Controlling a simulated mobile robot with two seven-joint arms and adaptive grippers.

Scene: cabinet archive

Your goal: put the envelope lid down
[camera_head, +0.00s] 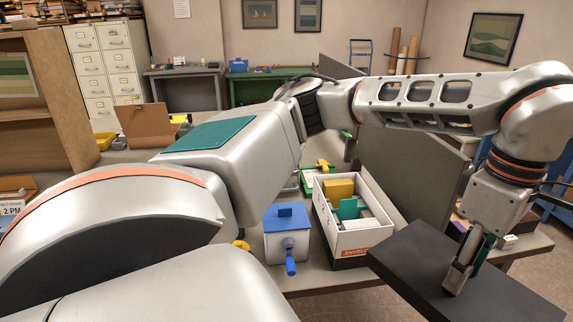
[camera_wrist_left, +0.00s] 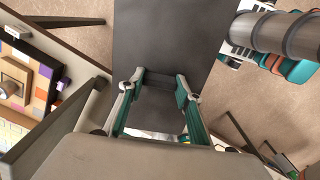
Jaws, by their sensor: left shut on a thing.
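The envelope lid (camera_head: 425,262) is a flat dark grey slab at the lower right of the head view, partly cut off by its edge. My left gripper (camera_head: 467,270) points down and is shut on it. In the left wrist view the lid (camera_wrist_left: 160,40) runs up from between the green-padded fingers of the gripper (camera_wrist_left: 159,88). The lid is held out to the right of the open white envelope box (camera_head: 352,238), near the table's front edge. The box stands uncovered, with yellow, green and pale items inside. My right gripper is not in view.
A blue-topped white box with a blue handle (camera_head: 287,242) stands left of the envelope box. A grey partition (camera_head: 405,180) rises behind the box.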

